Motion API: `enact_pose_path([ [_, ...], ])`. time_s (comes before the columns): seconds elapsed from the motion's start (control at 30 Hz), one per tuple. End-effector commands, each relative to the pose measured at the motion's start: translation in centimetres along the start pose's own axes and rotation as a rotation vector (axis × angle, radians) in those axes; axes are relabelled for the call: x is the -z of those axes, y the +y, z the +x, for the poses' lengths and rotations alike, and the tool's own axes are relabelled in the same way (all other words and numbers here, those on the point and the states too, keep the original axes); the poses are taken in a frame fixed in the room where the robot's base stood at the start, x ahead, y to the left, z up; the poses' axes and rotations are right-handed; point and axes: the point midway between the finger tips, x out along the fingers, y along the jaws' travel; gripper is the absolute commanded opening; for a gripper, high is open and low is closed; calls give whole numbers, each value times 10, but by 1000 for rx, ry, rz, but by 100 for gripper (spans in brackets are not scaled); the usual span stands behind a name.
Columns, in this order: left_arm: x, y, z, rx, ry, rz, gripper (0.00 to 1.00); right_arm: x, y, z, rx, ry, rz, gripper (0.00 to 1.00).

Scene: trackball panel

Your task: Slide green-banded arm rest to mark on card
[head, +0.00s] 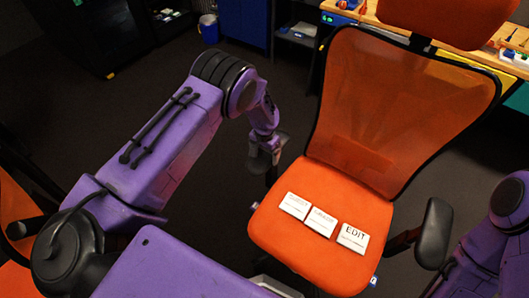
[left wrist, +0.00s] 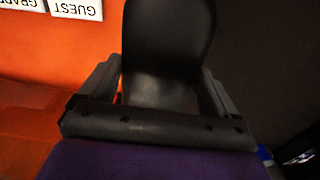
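A black arm rest (left wrist: 165,45) on the left side of the orange chair lies between the fingers of my left gripper (left wrist: 160,85) in the left wrist view. The fingers flank its edges; I cannot tell whether they press on it. In the head view this gripper (head: 265,150) is at the chair's left, largely covering that arm rest. The other black arm rest (head: 434,235) stands at the right. No green band shows on either. Three white cards lie on the seat: a left card (head: 294,205), a middle card (head: 320,220) and one reading EDIT (head: 353,238). My right gripper is out of view.
The chair's orange seat (head: 310,260) and tall mesh backrest (head: 400,110) fill the middle right. A wooden workbench (head: 480,55) with small items stands behind. A blue bin (head: 208,30) is at the back. Another orange chair (head: 15,225) shows at the left edge.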

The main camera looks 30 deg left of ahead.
Motion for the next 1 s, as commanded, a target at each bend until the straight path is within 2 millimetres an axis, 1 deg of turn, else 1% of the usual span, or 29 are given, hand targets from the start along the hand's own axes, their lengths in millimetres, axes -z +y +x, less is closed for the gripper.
enact_pose_path([
  [0.07, 0, -1, -3, 1, 1, 0, 36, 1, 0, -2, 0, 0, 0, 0],
  [0.17, 1, -1, -16, 0, 2, -1, 37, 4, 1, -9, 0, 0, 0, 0],
  [0.3, 2, -1, -47, 1, 3, -1, 37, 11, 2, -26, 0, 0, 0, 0],
  [0.4, 2, -1, -65, 2, 4, -2, 37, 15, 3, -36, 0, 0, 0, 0],
  [0.47, 2, -1, -70, 1, 4, -2, 37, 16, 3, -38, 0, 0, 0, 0],
  [0.73, 3, -2, -69, 3, 6, -1, 37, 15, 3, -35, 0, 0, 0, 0],
  [0.77, 3, -2, -69, 3, 6, -1, 98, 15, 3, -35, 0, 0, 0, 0],
  [0.8, 2, -2, -68, 3, 6, -1, 100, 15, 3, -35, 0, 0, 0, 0],
  [1.0, 1, -1, -68, 2, 3, -1, 100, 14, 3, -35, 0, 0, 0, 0],
])
